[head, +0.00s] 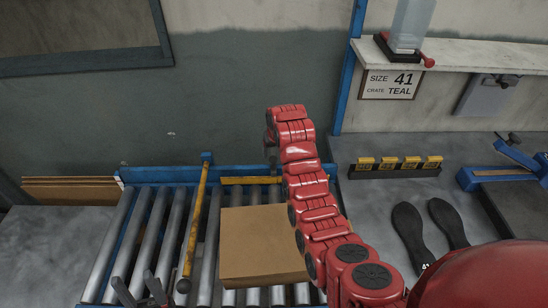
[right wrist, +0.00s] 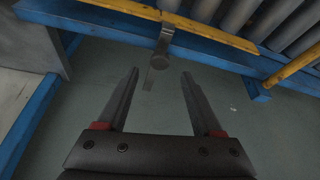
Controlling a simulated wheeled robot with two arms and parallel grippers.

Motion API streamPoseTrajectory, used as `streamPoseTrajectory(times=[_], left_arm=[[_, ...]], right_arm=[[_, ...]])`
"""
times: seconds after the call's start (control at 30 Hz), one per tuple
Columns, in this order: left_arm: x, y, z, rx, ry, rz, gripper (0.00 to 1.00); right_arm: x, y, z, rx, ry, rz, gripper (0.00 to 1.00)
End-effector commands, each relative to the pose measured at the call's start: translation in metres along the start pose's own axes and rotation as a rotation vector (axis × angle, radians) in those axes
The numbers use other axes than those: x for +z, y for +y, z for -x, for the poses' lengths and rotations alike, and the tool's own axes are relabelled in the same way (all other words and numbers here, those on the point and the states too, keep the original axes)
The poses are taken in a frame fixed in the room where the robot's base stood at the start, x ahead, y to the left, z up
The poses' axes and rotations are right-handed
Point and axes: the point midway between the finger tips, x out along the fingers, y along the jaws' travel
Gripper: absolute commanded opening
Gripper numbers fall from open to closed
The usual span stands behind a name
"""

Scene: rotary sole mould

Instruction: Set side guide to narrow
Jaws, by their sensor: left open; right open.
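A yellow rail (head: 250,180) lies along the far blue edge of the roller conveyor; it also shows in the right wrist view (right wrist: 205,27). A grey metal lever (right wrist: 161,48) hangs at this rail in the right wrist view. My right gripper (right wrist: 160,74) is open, with the lever's lower end seen between its fingertips; contact cannot be told. In the head view my right arm's red links hide most of that gripper. A second yellow bar (head: 194,225) crosses the rollers lengthwise. My left gripper (head: 138,284) is open over the conveyor's near left.
A cardboard box (head: 262,240) rests on the rollers, partly behind my right arm. Black soles (head: 412,232) and a block row with yellow labels (head: 395,170) are on the right table. A sign (head: 390,84) reads size 41, crate teal.

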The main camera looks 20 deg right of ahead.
Motion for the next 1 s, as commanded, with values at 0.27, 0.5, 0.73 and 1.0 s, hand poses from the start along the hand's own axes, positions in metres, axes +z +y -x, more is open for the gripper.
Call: streamPoseTrajectory(times=[0.27, 0.5, 0.73, 1.0], left_arm=[[-0.002, -0.001, -0.013, 0.000, 0.000, 0.000, 0.50], [-0.002, -0.001, -0.014, 0.000, 0.000, 0.000, 0.50], [-0.002, -0.001, -0.014, 0.000, 0.000, 0.000, 0.50], [-0.002, -0.001, -0.014, 0.000, 0.000, 0.000, 0.50]], right_arm=[[-0.001, 0.000, -0.032, 0.001, 0.000, 0.000, 0.68], [0.000, 0.000, -0.042, 0.000, 0.000, 0.000, 0.68], [0.000, 0.000, -0.043, 0.000, 0.001, 0.000, 0.68], [0.000, 0.000, -0.043, 0.000, 0.001, 0.000, 0.23]])
